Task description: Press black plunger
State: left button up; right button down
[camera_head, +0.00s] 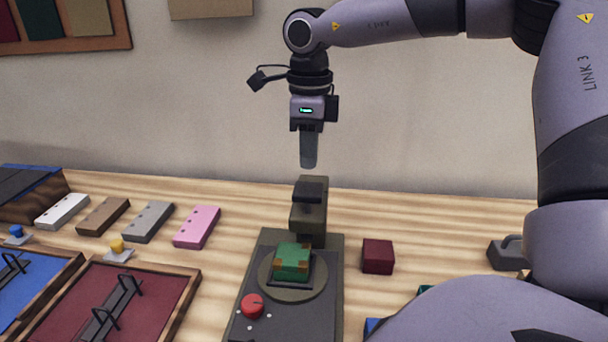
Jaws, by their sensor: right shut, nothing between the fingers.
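A dark machine (258,324) stands on the wooden table, with a post at its back. The black plunger (308,192) appears to be the black block on top of that post. A green box (292,262) with brownish corners sits on the round plate (267,290) in front of the post. My right gripper (309,162) points straight down with its fingers together and empty. In the picture its tips are a little above the black block, with a gap of wall between them. My left gripper is not in view.
A red knob (252,306) is on the machine's front. A dark red block (378,257) lies to its right. White, brown, grey and pink bars (197,227) lie at left, behind trays with handles (150,300). My right arm covers the right side.

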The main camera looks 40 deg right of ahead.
notch_tip(320, 180, up, 6)
jog(key=shift+r, duration=0.25)
jog(key=shift+d, duration=0.1)
dwell(0.8)
